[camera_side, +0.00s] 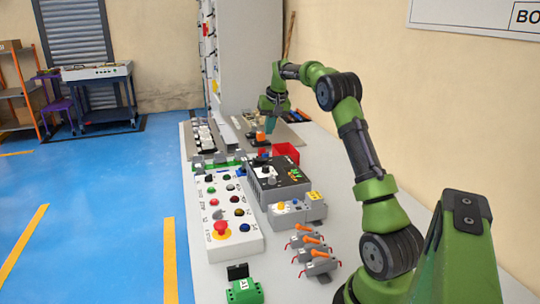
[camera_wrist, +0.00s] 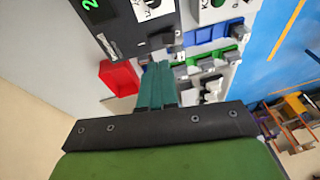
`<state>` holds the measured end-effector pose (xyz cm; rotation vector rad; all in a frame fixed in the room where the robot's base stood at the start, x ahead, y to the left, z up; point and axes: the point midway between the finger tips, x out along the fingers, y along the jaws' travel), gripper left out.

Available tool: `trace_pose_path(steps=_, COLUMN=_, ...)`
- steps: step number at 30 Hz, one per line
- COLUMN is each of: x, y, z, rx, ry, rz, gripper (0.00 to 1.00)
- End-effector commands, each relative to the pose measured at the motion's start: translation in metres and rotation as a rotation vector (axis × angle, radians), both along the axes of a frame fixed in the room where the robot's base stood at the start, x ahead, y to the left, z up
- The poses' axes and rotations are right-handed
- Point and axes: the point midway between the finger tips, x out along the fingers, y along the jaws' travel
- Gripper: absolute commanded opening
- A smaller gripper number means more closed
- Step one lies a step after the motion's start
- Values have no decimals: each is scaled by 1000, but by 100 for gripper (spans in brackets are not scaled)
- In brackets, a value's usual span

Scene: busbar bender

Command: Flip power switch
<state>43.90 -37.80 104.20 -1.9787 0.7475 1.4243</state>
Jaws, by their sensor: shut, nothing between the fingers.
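My gripper (camera_side: 270,126) is over the far part of the table in the side view, pointing down. In the wrist view its teal fingers (camera_wrist: 158,82) are together and empty. Their tips lie in the picture just below the edge of a dark control box (camera_wrist: 125,28) with a green display; I cannot tell whether they touch anything. The same box (camera_side: 290,172) stands mid-table in the side view. A small dark lever-like part (camera_wrist: 160,39) shows at its edge in the wrist view. I cannot tell which part is the power switch.
A red bin (camera_side: 286,152) stands behind the box, also in the wrist view (camera_wrist: 120,77). A white button panel (camera_side: 230,215) with a red emergency knob lies left. Orange-lever switches (camera_side: 312,250) and a green device (camera_side: 243,290) are nearer. A wall runs along the right.

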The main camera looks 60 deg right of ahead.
Motion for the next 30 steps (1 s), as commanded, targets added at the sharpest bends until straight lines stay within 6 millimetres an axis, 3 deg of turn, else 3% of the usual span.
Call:
trace_pose_path(steps=2, x=5, y=-10, z=5, rx=-14, ry=-5, rz=13, gripper=0)
trace_pose_path(steps=7, x=10, y=-11, z=29, rx=-41, ry=-21, rz=53, gripper=0)
trace_pose_path(steps=19, x=9, y=-8, z=25, rx=-33, ry=-11, rz=72, gripper=0)
trace_pose_path(steps=23, x=11, y=-9, z=17, rx=-31, ry=-9, rz=73, gripper=0)
trace_pose_path(steps=30, x=24, y=-14, z=-26, rx=-30, ry=-9, rz=72, gripper=0)
